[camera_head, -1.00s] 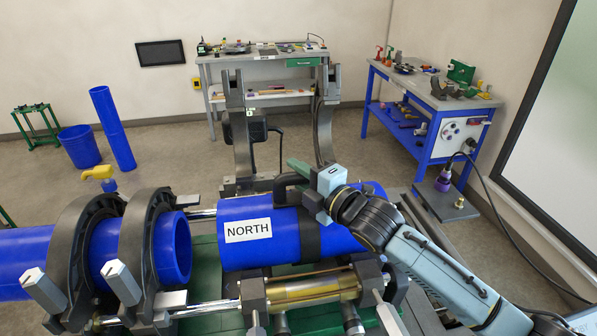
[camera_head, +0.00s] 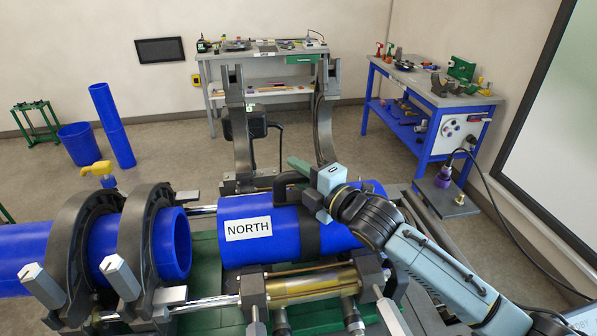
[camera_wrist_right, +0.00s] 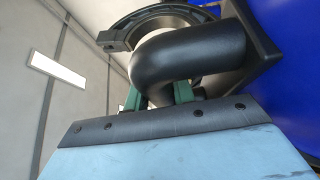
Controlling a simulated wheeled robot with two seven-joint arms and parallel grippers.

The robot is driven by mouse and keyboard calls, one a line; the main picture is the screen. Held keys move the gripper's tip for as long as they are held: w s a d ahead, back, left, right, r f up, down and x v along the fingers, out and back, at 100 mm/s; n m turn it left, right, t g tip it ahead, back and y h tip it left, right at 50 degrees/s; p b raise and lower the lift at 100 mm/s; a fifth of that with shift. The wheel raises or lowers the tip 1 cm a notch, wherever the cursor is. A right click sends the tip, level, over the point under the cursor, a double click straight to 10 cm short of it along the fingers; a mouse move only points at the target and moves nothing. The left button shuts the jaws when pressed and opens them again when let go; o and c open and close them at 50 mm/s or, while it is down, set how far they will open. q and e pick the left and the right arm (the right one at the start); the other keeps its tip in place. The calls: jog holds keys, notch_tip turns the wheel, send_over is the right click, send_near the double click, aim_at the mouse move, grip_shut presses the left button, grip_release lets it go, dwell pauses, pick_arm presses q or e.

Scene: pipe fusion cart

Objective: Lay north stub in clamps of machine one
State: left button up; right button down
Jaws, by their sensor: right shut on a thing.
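The north stub (camera_head: 262,240), a thick blue pipe with a white NORTH label, lies level at the right-hand side of machine one, apart from the left blue pipe's open end. A black strap with a black handle (camera_head: 289,186) goes round it. My right gripper (camera_head: 305,180) is shut on this handle; in the right wrist view green fingers meet the curved black handle (camera_wrist_right: 165,62). Two tall clamp uppers (camera_head: 240,125) stand open behind the stub. Whether the stub touches the lower clamp seats is hidden. My left gripper is not in view.
Two closed black clamps (camera_head: 150,240) hold the left blue pipe (camera_head: 25,255). A brass-coloured cylinder (camera_head: 312,285) lies in front of the stub. Workbenches (camera_head: 262,95) and (camera_head: 430,110) stand at the back, with free floor before them.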

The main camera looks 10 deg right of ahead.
jog(key=shift+f, duration=0.2)
dwell(0.3)
jog(key=c, duration=1.1)
grip_release()
jog(key=shift+s+f, duration=0.1)
jog(key=shift+f, duration=0.3)
jog(key=b+v, duration=0.2)
jog(key=v, duration=1.1)
jog(key=shift+r, duration=0.2)
jog(key=shift+d, duration=0.1)
